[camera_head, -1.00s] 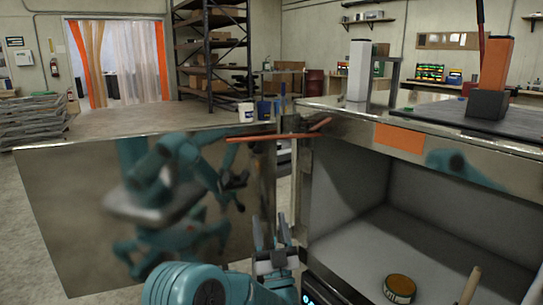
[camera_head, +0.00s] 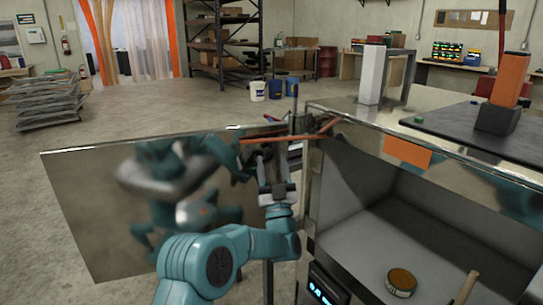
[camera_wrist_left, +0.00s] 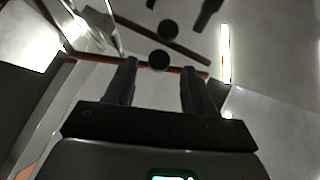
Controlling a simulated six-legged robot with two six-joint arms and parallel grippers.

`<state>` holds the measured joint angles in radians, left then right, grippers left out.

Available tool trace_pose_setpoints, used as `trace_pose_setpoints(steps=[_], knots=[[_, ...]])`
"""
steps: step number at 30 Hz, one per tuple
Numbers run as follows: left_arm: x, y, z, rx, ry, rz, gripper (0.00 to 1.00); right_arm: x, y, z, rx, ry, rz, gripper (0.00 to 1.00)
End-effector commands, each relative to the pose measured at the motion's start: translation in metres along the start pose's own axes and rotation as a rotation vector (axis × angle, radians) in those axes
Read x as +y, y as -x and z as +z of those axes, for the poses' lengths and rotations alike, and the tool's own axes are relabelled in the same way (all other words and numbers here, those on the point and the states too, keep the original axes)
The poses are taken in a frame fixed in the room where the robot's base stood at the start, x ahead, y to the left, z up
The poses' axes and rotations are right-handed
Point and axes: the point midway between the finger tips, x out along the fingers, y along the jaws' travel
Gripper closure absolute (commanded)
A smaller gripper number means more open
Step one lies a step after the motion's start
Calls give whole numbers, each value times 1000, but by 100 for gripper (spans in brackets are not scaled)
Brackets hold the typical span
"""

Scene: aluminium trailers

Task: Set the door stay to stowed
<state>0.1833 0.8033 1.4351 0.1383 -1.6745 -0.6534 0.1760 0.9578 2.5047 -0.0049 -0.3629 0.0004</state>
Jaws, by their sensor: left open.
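The door stay (camera_head: 275,139) is a thin orange-red bar running from the top of the open mirror-like door (camera_head: 90,205) to the trailer's front corner, where a second short orange length angles back. My left gripper (camera_head: 270,160) points away from me just below the stay, between door and trailer. Its fingers are apart. In the left wrist view, the orange bar (camera_wrist_left: 90,59) crosses near the tips of my left gripper (camera_wrist_left: 159,70). I cannot tell whether they touch it. My right gripper is out of view.
The open trailer compartment (camera_head: 375,235) at right holds a round tin (camera_head: 401,282) and a wooden handle (camera_head: 466,288). Posts and a dark mat (camera_head: 450,122) are on the trailer top. Buckets (camera_head: 258,91) and shelving (camera_head: 222,45) stand behind.

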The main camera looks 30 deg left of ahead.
Motion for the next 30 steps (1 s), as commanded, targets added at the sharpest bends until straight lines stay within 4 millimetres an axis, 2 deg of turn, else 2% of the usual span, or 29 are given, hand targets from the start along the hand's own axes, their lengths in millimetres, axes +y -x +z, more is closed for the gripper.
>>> trace_pose_setpoints(steps=[3,6,14,15,20,30], knots=[[1,-14,0,1,-1,-1,46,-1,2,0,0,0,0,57],[1,-19,0,0,-1,1,46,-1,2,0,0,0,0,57],[1,-21,1,-1,-1,1,46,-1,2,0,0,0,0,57],[1,-21,1,-1,-1,1,49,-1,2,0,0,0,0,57],[1,-21,0,-1,-1,1,100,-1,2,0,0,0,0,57],[1,-20,1,0,-6,-6,100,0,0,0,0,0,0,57]])
